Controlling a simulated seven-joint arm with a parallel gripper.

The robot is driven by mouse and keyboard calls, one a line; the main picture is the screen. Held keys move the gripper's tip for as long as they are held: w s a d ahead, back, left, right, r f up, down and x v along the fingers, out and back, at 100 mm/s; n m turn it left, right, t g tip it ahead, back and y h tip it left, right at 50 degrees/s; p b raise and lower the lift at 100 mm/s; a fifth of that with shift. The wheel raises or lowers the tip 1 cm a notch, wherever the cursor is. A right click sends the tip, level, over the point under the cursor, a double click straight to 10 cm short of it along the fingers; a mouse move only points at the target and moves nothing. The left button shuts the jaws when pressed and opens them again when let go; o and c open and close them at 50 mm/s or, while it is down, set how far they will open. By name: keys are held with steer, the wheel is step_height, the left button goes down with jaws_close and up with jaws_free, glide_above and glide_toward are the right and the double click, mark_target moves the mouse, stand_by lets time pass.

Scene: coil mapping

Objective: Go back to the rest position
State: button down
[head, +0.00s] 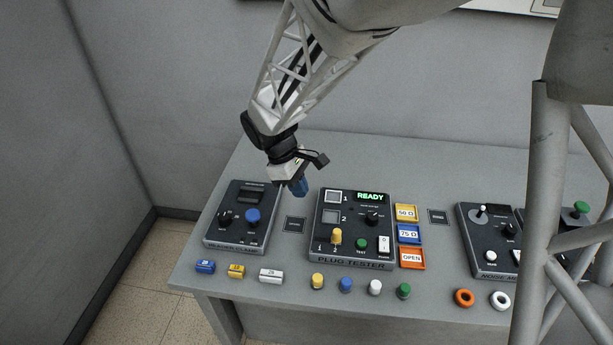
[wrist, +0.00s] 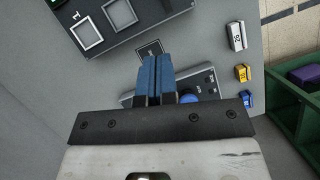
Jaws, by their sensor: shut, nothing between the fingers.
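My gripper (head: 299,187) hangs above the table, over the gap between the left device and the plug tester. Its blue fingers are shut together with nothing between them; they also show in the wrist view (wrist: 155,75). The plug tester (head: 350,228) has a green READY display, and a yellow plug (head: 336,237) stands in its lower left part. The left device (head: 242,216) has a blue knob (head: 253,215); in the wrist view my fingers hide part of it.
Blue, yellow and white blocks (head: 271,275) lie along the front left edge. Several coloured plugs (head: 346,284) stand right of them, then orange and white rings (head: 464,298). A wall rises behind the table (head: 300,150). A green crate (wrist: 290,118) stands beyond the table.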

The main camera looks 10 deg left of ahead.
stand_by(0.4)
steer(key=s+d+r+m+y, duration=0.1)
steer(key=s+d+r+m, duration=0.25)
steer(key=d, duration=0.25)
steer(key=s+d+r+m+t+y, duration=0.1)
steer(key=s+d+r+m, duration=0.1)
steer(key=d+r, duration=0.3)
steer(key=s+d+r+m+y, duration=0.1)
steer(key=s+d+r+m, duration=0.15)
steer(key=d, duration=0.45)
steer(key=s+d+r+m+t+y, duration=0.1)
steer(key=s+d+r+m+t, duration=0.1)
steer(key=s+d+m, duration=0.5)
steer(key=s+d+r, duration=0.1)
steer(key=s+d, duration=0.2)
steer(key=s, duration=0.4)
steer(key=shift+d+t, duration=0.4)
steer(key=shift+r, duration=0.1)
stand_by(1.6)
